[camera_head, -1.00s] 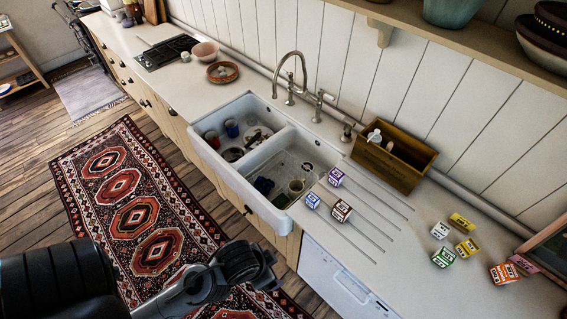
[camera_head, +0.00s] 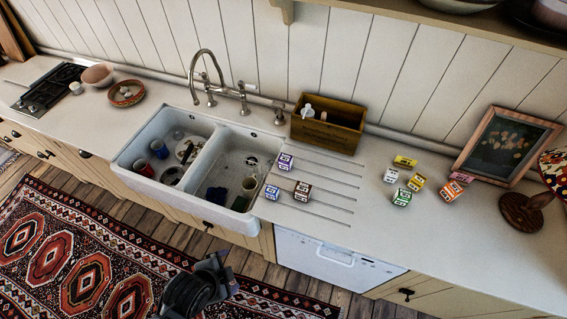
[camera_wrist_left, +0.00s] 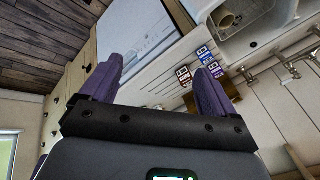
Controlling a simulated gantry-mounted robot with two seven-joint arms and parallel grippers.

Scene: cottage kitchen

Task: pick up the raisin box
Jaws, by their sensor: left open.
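Several small printed boxes stand on the counter, their labels too small to read, so I cannot tell which is the raisin box. Beside the sink are a purple box (camera_head: 285,162), a blue box (camera_head: 272,192) and a brown box (camera_head: 302,191). Farther right is a cluster with a green box (camera_head: 402,197), a yellow box (camera_head: 416,182), another yellow box (camera_head: 405,161), a white-topped box (camera_head: 391,175) and an orange box (camera_head: 450,191). My left gripper (camera_wrist_left: 159,65) is open and empty, its purple fingers apart; the brown box also shows beyond them (camera_wrist_left: 184,76). My right gripper is out of view.
The double sink (camera_head: 190,125) holds mugs and dishes. A wooden caddy (camera_head: 328,135) stands by the wall near the tap (camera_head: 207,70). A picture frame (camera_head: 505,147) and a round wooden object (camera_head: 520,212) are at the right. The counter's front right is clear.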

